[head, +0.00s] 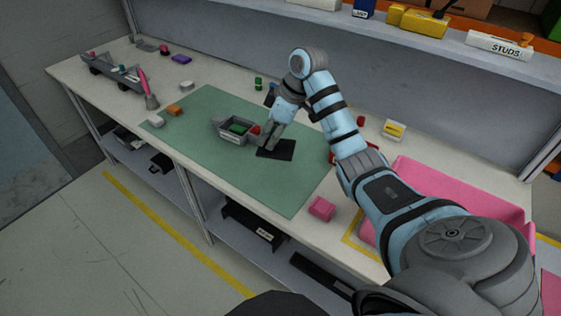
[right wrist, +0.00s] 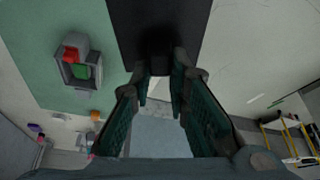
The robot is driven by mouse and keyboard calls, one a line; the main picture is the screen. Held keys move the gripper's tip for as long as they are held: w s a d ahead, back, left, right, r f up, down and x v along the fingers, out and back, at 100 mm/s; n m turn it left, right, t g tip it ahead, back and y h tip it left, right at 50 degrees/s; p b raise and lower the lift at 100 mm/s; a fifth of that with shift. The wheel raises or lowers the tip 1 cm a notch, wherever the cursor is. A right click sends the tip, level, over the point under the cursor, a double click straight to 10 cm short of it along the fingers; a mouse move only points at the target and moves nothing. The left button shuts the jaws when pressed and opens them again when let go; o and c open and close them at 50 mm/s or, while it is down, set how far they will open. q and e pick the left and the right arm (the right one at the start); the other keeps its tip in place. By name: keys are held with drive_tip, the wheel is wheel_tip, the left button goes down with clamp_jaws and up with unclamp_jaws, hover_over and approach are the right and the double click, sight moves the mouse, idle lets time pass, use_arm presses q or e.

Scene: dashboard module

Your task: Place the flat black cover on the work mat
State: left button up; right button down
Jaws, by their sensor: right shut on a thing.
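The flat black cover (head: 277,150) shows over the right part of the green work mat (head: 205,138) in the head view. My right gripper (head: 266,146) is at the cover's left part, pointing down, and is shut on it. In the right wrist view the cover (right wrist: 150,18) fills the top middle, with a dark raised part between the fingertips (right wrist: 160,78) of my right gripper. I cannot tell whether the cover touches the mat or is just above it. My left gripper is not in view.
A grey open box (head: 236,137) with green and red pieces stands on the mat, left of the gripper. A pink block (head: 321,209) sits near the bench's front edge. A pink bin (head: 440,180) is at the right. The mat's front part is clear.

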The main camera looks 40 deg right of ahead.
sight(292, 149)
drive_tip(key=f, duration=0.4)
drive_tip(key=f+b, duration=0.1)
drive_tip(key=f, duration=0.9)
drive_tip(key=shift+s+d+f+b, duration=0.25)
drive_tip(key=shift+s+d+b, duration=0.05)
drive_tip(key=shift+s+d, duration=0.1)
drive_tip(key=shift+w+f, duration=0.1)
drive_tip(key=shift+f, duration=0.1)
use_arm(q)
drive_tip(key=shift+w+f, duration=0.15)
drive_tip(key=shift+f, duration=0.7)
use_arm(e)
drive_tip(key=shift+d, duration=0.15)
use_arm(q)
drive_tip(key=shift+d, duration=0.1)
use_arm(e)
drive_tip(key=c, duration=1.5)
unclamp_jaws()
drive_tip(key=shift+c, duration=0.2)
drive_tip(key=p+v, duration=0.2)
drive_tip(key=v, duration=1)
drive_tip(key=shift+r, duration=0.15)
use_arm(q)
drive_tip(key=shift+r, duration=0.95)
